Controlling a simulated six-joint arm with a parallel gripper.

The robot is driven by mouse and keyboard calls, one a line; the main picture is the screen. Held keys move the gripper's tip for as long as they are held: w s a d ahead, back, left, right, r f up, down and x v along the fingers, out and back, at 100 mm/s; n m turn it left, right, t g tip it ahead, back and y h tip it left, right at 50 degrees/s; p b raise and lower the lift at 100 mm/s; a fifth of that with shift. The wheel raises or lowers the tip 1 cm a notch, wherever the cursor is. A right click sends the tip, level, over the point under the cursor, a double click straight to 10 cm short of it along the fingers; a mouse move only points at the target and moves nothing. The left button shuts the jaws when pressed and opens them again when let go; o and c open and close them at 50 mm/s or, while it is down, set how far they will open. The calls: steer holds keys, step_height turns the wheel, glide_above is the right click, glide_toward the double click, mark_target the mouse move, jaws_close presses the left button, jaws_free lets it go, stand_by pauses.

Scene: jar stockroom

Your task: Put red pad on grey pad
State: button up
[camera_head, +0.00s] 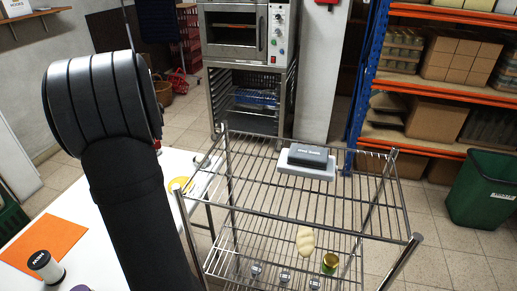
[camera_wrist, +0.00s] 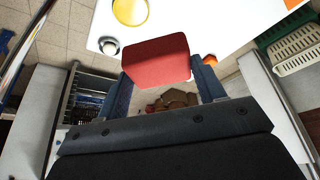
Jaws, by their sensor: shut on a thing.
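In the wrist view my gripper (camera_wrist: 160,75) is shut on the red pad (camera_wrist: 156,61), a block with rounded edges, held between its two dark fingers. In the head view a light grey slab (camera_head: 308,172) lies on the top shelf of the wire rack (camera_head: 255,205), and a dark grey block (camera_head: 307,155) with pale lettering lies on it. I cannot tell for sure which of these two is the grey pad.
A yellow disc (camera_wrist: 131,11) shows in the wrist view.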

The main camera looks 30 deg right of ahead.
steer(key=s+d+r+m+h, duration=0.1)
steer(key=s+d+r+m, duration=0.15)
steer(key=s+d, duration=0.5)
steer(key=s+d+r+m, duration=0.1)
steer(key=s+d+r, duration=0.25)
steer(key=d, duration=0.75)
steer(key=s+d+r+m+h, duration=0.1)
steer(key=s+d+r, duration=0.2)
steer(key=s+d, duration=0.45)
steer(key=s+d+r+m, duration=0.2)
steer(key=s+d+r, duration=0.15)
steer(key=s, duration=0.45)
steer(key=s+d+r+m+g+h, duration=0.1)
steer(key=s+d+r, duration=0.1)
steer(key=s+d, duration=0.45)
steer(key=s+d+r+m, duration=0.2)
steer(key=s+d, duration=0.1)
steer(key=s, duration=0.7)
glide_above(309, 149)
steer(key=s+a, duration=0.1)
steer(key=s, duration=0.1)
steer(key=f, duration=0.6)
steer(key=shift+w+a+f, duration=0.1)
steer(key=shift+w+f, duration=0.15)
steer(key=shift+f, duration=2.15)
